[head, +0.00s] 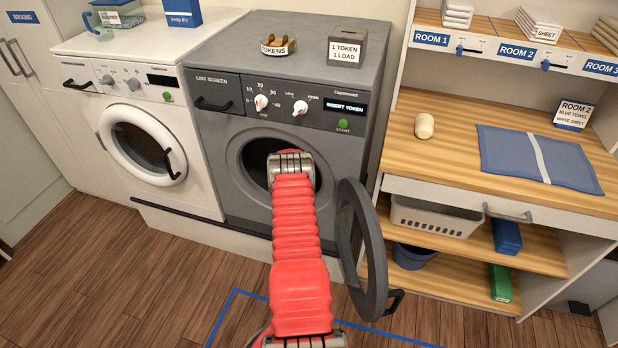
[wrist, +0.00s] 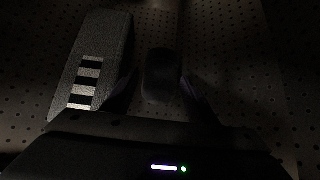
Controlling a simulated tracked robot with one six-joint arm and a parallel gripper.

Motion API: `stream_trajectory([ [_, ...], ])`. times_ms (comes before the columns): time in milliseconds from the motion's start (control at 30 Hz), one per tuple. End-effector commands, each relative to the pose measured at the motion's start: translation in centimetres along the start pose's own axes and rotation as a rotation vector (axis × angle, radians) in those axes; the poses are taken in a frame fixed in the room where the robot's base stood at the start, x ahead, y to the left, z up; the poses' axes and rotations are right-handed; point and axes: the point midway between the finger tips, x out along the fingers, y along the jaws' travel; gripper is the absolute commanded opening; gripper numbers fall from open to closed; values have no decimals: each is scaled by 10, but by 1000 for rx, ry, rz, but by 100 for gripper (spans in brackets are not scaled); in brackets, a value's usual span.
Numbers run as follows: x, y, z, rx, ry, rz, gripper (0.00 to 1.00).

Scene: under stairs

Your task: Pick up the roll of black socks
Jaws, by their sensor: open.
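The dark rounded roll (wrist: 160,72), which looks like the black socks, lies on the perforated drum wall in the wrist view. My gripper (wrist: 160,98) is open, its two dark fingers on either side of the roll's near end. It is too dark to tell whether they touch it. In the head view my red arm reaches through the open door of the grey dryer (head: 222,139); my fingers and the roll are hidden inside.
A grey block-like item with pale stripes (wrist: 100,62) lies close left of the roll in the drum. The dryer's round door (head: 372,240) hangs open to the right of my arm. A white machine (head: 120,108) stands left and a wooden shelf unit (head: 450,140) right.

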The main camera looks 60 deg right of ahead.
Motion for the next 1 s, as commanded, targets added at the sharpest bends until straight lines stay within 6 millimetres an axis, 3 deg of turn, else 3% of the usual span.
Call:
stream_trajectory([
  [600, 35, -2, -6, 0, -1, -2, 53],
  [1000, 40, -1, -5, -1, 0, 1, 53],
])
